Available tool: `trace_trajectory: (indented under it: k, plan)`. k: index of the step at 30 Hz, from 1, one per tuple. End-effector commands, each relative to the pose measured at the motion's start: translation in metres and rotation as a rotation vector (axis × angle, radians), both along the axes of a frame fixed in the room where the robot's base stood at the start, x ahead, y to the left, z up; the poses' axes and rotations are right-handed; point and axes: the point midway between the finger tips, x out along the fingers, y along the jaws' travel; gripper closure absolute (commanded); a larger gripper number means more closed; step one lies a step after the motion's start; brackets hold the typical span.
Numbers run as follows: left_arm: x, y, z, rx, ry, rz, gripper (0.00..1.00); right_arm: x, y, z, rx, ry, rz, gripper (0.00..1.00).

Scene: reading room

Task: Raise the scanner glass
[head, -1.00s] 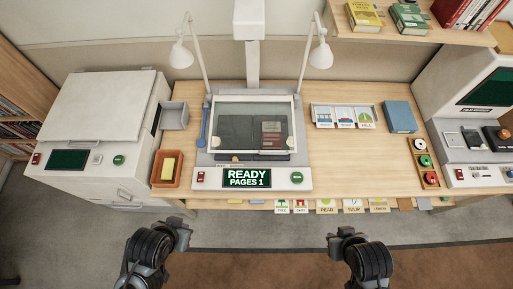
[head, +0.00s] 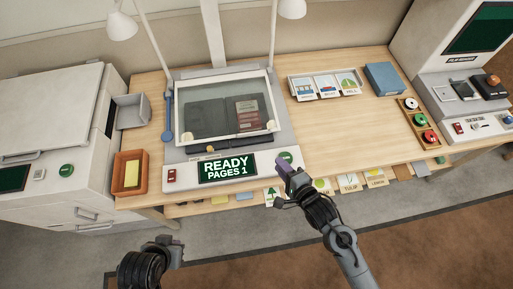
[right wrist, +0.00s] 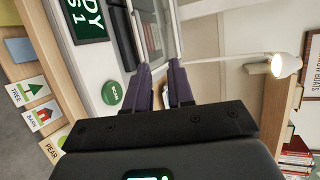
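The scanner glass (head: 224,88) is a clear pane in a pale frame, lying down over a dark open book (head: 207,118) on the scanner bed. Pale round knobs (head: 187,136) sit near its front corners. The scanner's display (head: 227,168) reads READY, PAGES 1. My right gripper (head: 283,168) is at the scanner's front right corner, near the green SCAN button (right wrist: 112,93). In the right wrist view its two purple fingers (right wrist: 160,70) stand apart, with no object clearly held. My left gripper (head: 170,242) hangs in front of the desk, apart from everything; its fingers are unclear.
A blue lever (head: 168,118) lies along the scanner's left side. An orange tray (head: 121,187) stands left of the scanner. Picture cards (head: 325,86), a blue box (head: 383,78) and a tray of spools (head: 418,125) are to the right. Lamp arms rise behind.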

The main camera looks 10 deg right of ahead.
Motion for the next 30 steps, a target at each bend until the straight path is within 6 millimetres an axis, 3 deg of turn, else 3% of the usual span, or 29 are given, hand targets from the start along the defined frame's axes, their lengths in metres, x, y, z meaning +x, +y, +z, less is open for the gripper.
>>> trace_trajectory:
  k: [1,3,9,13,19,30]
  plan:
    - [0.000,0.000,-0.038,0.001,-0.001,-0.001,1.00,0.011,0.003,-0.035,0.024,-0.021,0.007,0.77]
    - [0.000,0.001,-0.063,0.002,-0.002,-0.002,1.00,0.023,0.007,-0.055,0.053,-0.048,0.018,0.77]
    - [0.000,0.002,-0.131,0.009,-0.003,-0.007,1.00,0.057,0.012,-0.105,0.042,-0.115,0.054,0.77]
    - [0.000,0.003,-0.165,0.012,-0.003,-0.009,1.00,0.076,0.013,-0.123,0.026,-0.151,0.063,0.77]
    - [0.000,0.003,-0.196,0.012,-0.003,-0.008,1.00,0.094,0.013,-0.125,0.016,-0.205,0.067,0.77]
    - [0.000,0.000,-0.208,0.001,-0.004,-0.002,1.00,0.120,0.021,-0.124,0.014,-0.227,0.067,0.77]
